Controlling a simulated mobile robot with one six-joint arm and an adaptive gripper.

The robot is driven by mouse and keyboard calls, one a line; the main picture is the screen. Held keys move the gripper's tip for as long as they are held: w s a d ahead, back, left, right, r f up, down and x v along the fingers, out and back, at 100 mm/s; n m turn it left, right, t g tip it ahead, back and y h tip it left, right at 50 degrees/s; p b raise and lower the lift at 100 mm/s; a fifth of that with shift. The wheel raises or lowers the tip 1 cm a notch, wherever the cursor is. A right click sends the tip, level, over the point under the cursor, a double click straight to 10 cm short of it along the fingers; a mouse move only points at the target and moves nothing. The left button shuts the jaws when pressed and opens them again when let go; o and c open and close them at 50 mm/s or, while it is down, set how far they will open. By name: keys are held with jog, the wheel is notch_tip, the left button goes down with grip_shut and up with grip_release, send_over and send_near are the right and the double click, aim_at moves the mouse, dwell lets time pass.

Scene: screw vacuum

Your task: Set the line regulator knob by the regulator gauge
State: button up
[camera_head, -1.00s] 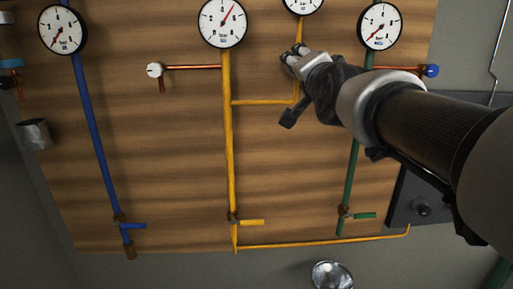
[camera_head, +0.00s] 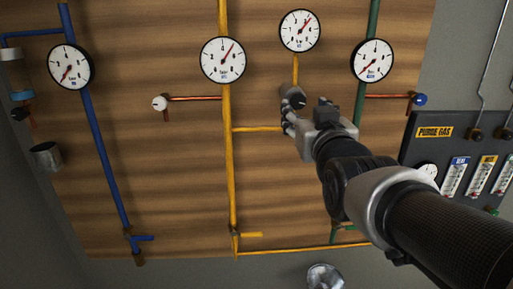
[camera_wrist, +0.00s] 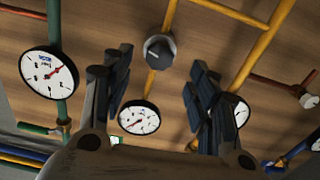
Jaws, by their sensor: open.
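The line regulator knob (camera_head: 293,97) is a dark round knob on the yellow pipe; in the wrist view it shows (camera_wrist: 159,50) with a light pointer mark on its face. The regulator gauge (camera_head: 300,31) is a white dial directly above it, its needle toward the upper right. It also shows in the wrist view (camera_wrist: 139,117), below the knob. My gripper (camera_head: 305,112) is open and empty just below and right of the knob. In the wrist view its fingers (camera_wrist: 158,68) stand spread on both sides of the knob, apparently short of it.
A yellow pipe gauge (camera_head: 223,60) is left and a green pipe gauge (camera_head: 372,60) right. A white-ended copper branch (camera_head: 190,98) lies left, a blue-ended one (camera_head: 395,96) right. The purge gas panel (camera_head: 434,133) is at right. Bare wooden board (camera_head: 170,170) lies lower left.

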jog(key=s, duration=1.2)
jog(key=s+f+g+b, duration=0.3)
jog(key=f+g, duration=0.1)
jog(key=f, duration=0.7)
jog(key=s+f+g+b, duration=0.3)
jog(key=f, duration=0.9)
jog(key=shift+f+g, duration=0.15)
jog(key=shift+g, duration=0.25)
jog(key=s+f+g+b, duration=0.4)
jog(key=s+f+g, duration=0.1)
jog(key=s+f, duration=0.5)
notch_tip(320, 180, down, 3)
jog(key=shift+s+r+m+g+b, duration=0.2)
jog(key=shift+m+g+b, duration=0.1)
jog(key=shift+b, duration=0.1)
